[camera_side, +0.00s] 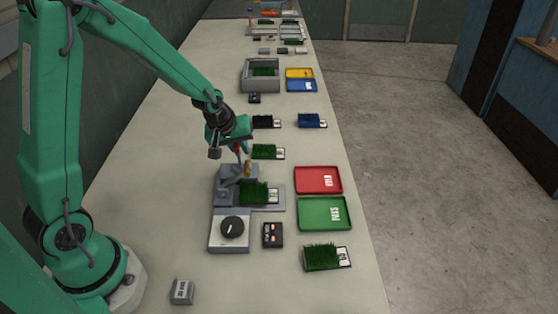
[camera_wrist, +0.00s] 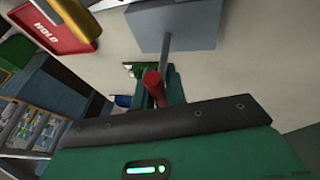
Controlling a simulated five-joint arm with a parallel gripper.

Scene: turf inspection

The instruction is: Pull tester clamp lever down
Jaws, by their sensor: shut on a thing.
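The pull tester (camera_side: 275,197) is a grey fixture in the middle of the bench, with a turf sample (camera_side: 254,193) lying on its bed. Its clamp lever has a red grip (camera_side: 238,149) and stands up, roughly upright, above the tester. In the wrist view, the red grip (camera_wrist: 153,86) sits at the end of a grey rod (camera_wrist: 166,50) leading to a grey block (camera_wrist: 165,22). My gripper (camera_side: 237,146) is shut on the red grip, above the tester. A brass-coloured part (camera_side: 247,168) is just below it. The jaws partly hide the grip.
A dial unit (camera_side: 232,230) and a button box (camera_side: 272,235) sit in front of the tester. A red HOLD tray (camera_side: 340,184) and a green PASS tray (camera_side: 347,215) lie to its right. Several turf samples lie along the bench. The bench's left strip is clear.

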